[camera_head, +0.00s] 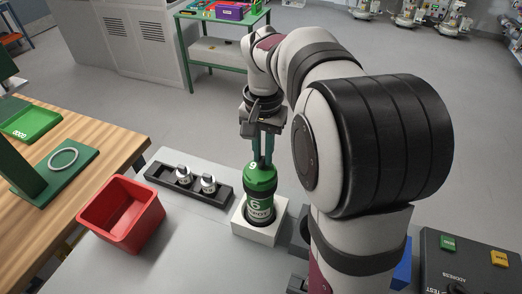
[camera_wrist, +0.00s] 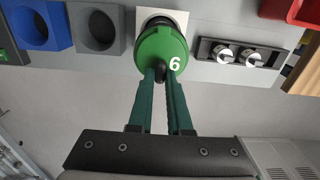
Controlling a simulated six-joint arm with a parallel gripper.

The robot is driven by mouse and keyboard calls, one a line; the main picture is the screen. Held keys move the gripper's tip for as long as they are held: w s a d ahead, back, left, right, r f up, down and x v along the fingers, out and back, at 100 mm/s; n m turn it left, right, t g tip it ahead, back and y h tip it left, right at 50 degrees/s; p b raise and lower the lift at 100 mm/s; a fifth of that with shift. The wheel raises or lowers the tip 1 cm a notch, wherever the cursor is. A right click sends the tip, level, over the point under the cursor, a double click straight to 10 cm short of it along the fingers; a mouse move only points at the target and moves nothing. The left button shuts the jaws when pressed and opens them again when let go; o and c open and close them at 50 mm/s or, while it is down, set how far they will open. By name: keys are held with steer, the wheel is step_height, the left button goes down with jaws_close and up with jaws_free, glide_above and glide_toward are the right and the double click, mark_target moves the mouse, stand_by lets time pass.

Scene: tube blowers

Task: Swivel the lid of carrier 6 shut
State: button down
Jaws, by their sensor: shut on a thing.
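Carrier 6 (camera_head: 258,205) stands upright in a white block (camera_head: 244,230), a dark and green canister marked with a 6. Its green lid (camera_head: 260,180) is on top and also shows in the wrist view (camera_wrist: 160,46), with a white 6 and a small dark knob (camera_wrist: 161,73). My gripper (camera_head: 262,160) points down at the lid. Its two green fingers (camera_wrist: 161,78) are closed on the knob at the lid's near edge in the wrist view. A dark round part shows just beyond the lid there; I cannot tell whether it is the mouth or the body.
A black rack (camera_head: 190,185) with two silver-topped pieces lies left of the carrier. A red bin (camera_head: 122,212) stands farther left, beside a wooden bench. Blue (camera_wrist: 38,25) and grey (camera_wrist: 97,27) holders are on the carrier's other side. A dark control box (camera_head: 470,262) is at right.

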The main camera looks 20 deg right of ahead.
mark_target(263, 158)
stand_by(0.4)
steer(key=c, duration=0.8)
jaws_free()
steer(key=shift+c, duration=0.2)
steer(key=shift+r, duration=0.1)
step_height(263, 158, up, 16)
steer(key=shift+f, duration=0.2)
steer(key=s+a+f+n+y, duration=0.1)
steer(key=s+a+f, duration=0.5)
steer(key=s+f, duration=0.3)
steer(key=s+a+f+n, duration=0.2)
steer(key=s+a+f, duration=0.3)
steer(key=s+f, duration=0.4)
steer(key=s, duration=0.5)
steer(key=shift+s+a+f+y, duration=0.15)
steer(key=shift+s+a+y, duration=0.2)
steer(key=shift+y, duration=0.05)
